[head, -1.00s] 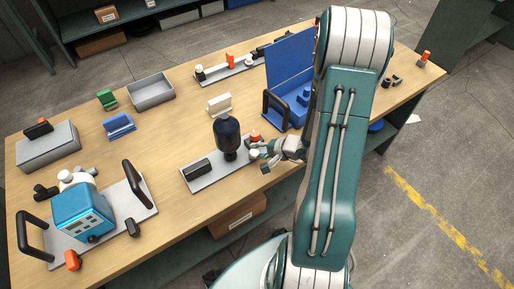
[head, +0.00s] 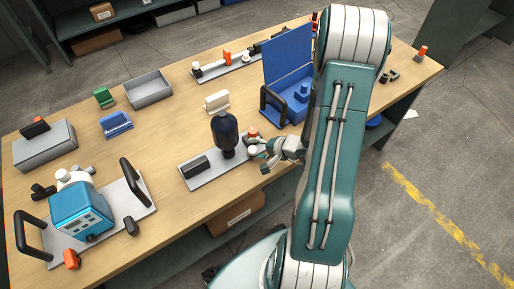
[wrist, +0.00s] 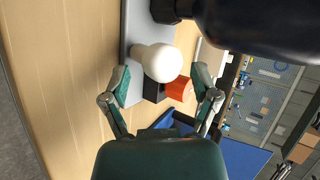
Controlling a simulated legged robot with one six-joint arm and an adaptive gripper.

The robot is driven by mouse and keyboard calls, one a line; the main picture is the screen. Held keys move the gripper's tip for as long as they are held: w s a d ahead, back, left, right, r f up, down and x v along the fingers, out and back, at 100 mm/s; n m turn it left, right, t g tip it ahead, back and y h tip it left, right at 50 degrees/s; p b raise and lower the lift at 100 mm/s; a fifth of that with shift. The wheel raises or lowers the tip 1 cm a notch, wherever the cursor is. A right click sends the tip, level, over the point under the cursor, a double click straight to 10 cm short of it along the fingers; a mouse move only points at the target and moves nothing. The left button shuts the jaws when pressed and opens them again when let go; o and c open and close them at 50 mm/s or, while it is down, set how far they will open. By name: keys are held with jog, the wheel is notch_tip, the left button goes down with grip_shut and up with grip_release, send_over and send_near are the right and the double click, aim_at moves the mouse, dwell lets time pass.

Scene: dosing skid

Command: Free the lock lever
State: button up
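An orange-red lever piece (wrist: 180,89) sits by a small black block (wrist: 154,89) on a narrow grey plate (wrist: 134,38). It also shows in the head view (head: 252,133), at the plate's right end. A round white knob (wrist: 162,62) stands close to it. My gripper (wrist: 162,80) is open, with one finger on each side of the knob, block and orange piece. I see gaps beside both fingertips; contact is not clear. In the head view my gripper (head: 261,152) is at the plate's right end.
A dark bottle-shaped vessel (head: 225,132) stands upright on the plate close to my gripper. A black block (head: 195,166) lies at the plate's left end. A blue open case (head: 290,65) stands behind.

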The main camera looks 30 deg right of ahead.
jog(key=v, duration=1.2)
dwell(0.3)
jog(key=a+r+n+g, duration=0.75)
jog(key=a+r, duration=0.35)
jog(key=a, duration=0.3)
jog(key=s+a+r+n+t+h, duration=0.3)
jog(key=s+a+r+n+h, duration=0.1)
jog(key=r, duration=0.7)
jog(key=shift+s+a+n+h, duration=0.15)
jog(key=shift+s+n+h, duration=0.6)
jog(key=shift+h, duration=0.15)
